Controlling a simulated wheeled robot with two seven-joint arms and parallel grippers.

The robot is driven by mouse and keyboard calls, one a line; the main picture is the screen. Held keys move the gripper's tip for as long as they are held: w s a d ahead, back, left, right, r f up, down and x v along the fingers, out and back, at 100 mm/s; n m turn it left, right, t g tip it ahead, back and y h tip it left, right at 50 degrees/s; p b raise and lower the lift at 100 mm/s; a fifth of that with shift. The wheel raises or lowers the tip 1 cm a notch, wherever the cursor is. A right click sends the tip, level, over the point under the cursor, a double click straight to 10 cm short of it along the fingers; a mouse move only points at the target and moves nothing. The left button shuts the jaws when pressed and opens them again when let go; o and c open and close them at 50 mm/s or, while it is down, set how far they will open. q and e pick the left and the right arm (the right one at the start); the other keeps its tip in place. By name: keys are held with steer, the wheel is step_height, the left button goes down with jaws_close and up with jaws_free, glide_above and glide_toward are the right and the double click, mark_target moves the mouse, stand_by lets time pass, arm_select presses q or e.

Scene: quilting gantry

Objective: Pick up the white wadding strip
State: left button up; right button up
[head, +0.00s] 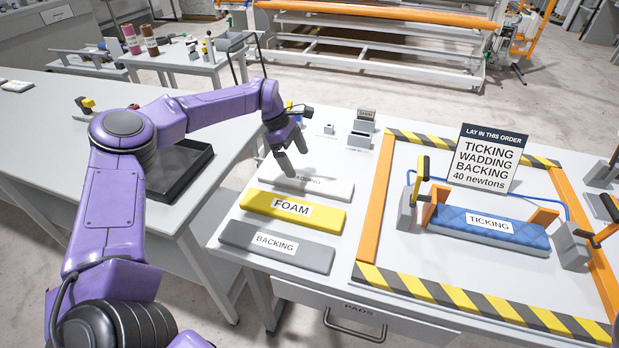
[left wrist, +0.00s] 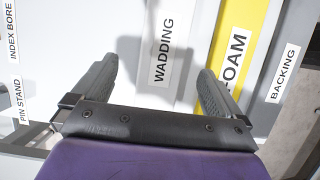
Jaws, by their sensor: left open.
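The white wadding strip (head: 314,187) lies flat on the table at the back of a row of strips, its label partly covered by my gripper. In the left wrist view the wadding strip (left wrist: 188,30) lies beyond and between my fingers. My left gripper (head: 289,163) is open and empty, pointing down just above the strip's left part. It also shows in the left wrist view (left wrist: 160,85), with its right finger overlapping the yellow foam strip (left wrist: 236,22). I cannot tell the exact height. My right gripper is not in view.
The yellow foam strip (head: 322,218) and grey backing strip (head: 305,254) lie in front of the wadding. The blue ticking strip (head: 458,225) lies right, between clamps, inside a striped orange frame (head: 378,200). A sign (head: 487,156) stands behind it. Small blocks (head: 360,136) stand behind the wadding.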

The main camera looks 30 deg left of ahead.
mark_target(305, 179)
arm_select(q)
steer(key=shift+s+d+f+p, duration=0.4)
steer(key=shift+s+f+p, duration=0.1)
steer(key=shift+s, duration=0.05)
steer(key=p+x, duration=0.1)
steer(key=x, duration=0.1)
steer(key=w+p+x, duration=0.1)
steer(key=x, duration=0.2)
steer(key=shift+w+a+f, duration=0.1)
steer(key=shift+f, duration=0.2)
steer(key=shift+s, duration=0.35)
steer(key=shift+w, duration=0.1)
steer(key=c, duration=1)
steer(key=shift+c, duration=0.2)
arm_select(e)
steer(key=r, duration=0.3)
steer(key=shift+s+r, duration=0.15)
steer(key=shift+s, duration=0.05)
